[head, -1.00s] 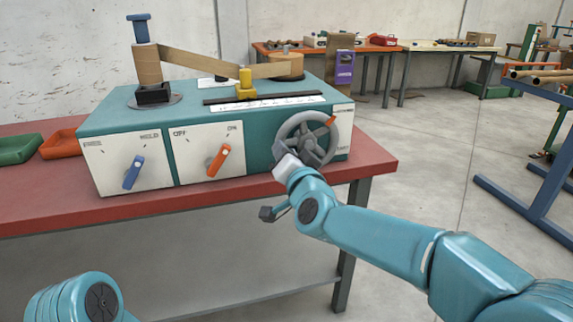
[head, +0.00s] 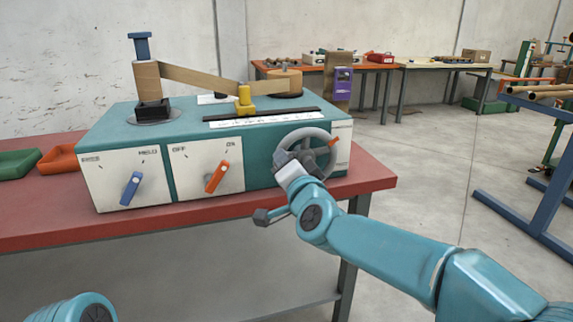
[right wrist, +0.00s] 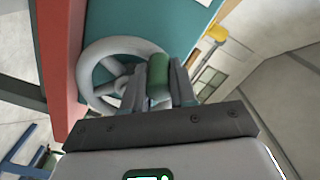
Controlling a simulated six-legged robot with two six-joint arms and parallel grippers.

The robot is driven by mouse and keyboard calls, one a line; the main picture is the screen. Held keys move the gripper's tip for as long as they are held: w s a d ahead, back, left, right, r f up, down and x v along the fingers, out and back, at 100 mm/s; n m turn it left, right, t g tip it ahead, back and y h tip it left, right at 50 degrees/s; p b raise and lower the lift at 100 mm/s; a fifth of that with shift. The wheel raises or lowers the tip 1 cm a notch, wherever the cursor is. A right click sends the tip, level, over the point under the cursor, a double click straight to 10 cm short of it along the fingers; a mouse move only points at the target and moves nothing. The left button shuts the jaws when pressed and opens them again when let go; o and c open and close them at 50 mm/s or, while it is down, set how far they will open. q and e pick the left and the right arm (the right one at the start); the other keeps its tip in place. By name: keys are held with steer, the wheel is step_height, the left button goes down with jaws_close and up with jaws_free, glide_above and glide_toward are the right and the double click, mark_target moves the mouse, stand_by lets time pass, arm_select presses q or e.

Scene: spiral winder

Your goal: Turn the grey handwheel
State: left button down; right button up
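The grey handwheel (head: 304,132) is on the right end of the front of the teal machine (head: 264,179). The wheel also shows in the right wrist view (right wrist: 88,62). My right gripper (head: 284,160) is at the left part of the wheel and hides some of it. In the right wrist view its fingers sit on both sides of a green handle (right wrist: 158,76) in front of the wheel and appear shut on it. My left gripper is out of view.
The machine stands on a red table (head: 373,178). Its front also bears a blue lever (head: 131,188) and an orange lever (head: 217,177). Green (head: 15,164) and orange (head: 58,160) trays lie to the left. Open floor lies right of the table.

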steer(key=o, duration=0.4)
steer(key=shift+o, duration=0.2)
steer(key=shift+s, duration=0.1)
steer(key=v, duration=1.6)
